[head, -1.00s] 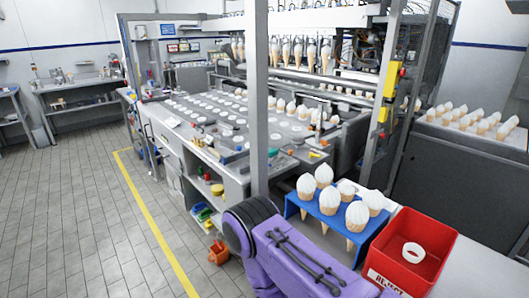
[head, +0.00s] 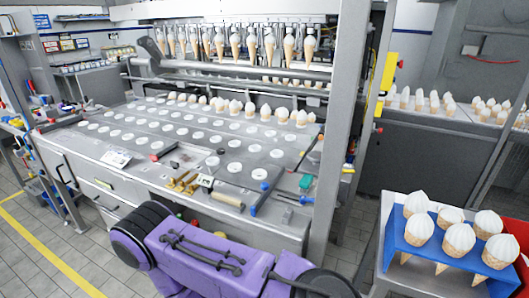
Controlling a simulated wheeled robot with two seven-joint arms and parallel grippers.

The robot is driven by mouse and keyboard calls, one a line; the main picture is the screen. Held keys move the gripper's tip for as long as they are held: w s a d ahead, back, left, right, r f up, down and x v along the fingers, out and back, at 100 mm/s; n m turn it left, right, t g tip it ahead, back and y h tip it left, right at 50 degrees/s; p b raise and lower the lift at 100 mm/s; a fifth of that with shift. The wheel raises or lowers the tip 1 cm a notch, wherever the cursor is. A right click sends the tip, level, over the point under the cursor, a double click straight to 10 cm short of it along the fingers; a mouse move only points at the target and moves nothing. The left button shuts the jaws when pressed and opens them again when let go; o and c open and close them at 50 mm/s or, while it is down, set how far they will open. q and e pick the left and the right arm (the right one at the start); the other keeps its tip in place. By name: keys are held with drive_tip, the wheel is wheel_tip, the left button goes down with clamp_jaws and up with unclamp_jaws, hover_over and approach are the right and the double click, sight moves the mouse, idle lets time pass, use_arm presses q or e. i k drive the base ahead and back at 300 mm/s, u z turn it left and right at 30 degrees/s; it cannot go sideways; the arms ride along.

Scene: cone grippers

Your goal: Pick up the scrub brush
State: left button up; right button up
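I cannot tell for certain which item is the scrub brush. Several small tools lie on the front part of the machine top, too small to make out. Among them are a green block (head: 305,182), a blue-tipped item (head: 265,188), brass-coloured pieces (head: 184,183) and a red-ended bar (head: 160,154). Neither of my grippers shows in the head view. A purple and black part of my own body (head: 205,252) fills the bottom middle, in front of the machine, and hides part of its lower front.
The grey machine top (head: 100,148) holds rows of white discs and cones. A grey post (head: 338,130) stands right of the tools. A blue rack (head: 398,250) of ice cream cones and a red bin (head: 520,266) are at lower right. Tiled floor (head: 30,255) is open at lower left.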

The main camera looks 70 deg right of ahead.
sight(305, 183)
drive_tip(key=u, duration=0.1)
drive_tip(key=i, duration=0.3)
drive_tip(key=z, duration=3.5)
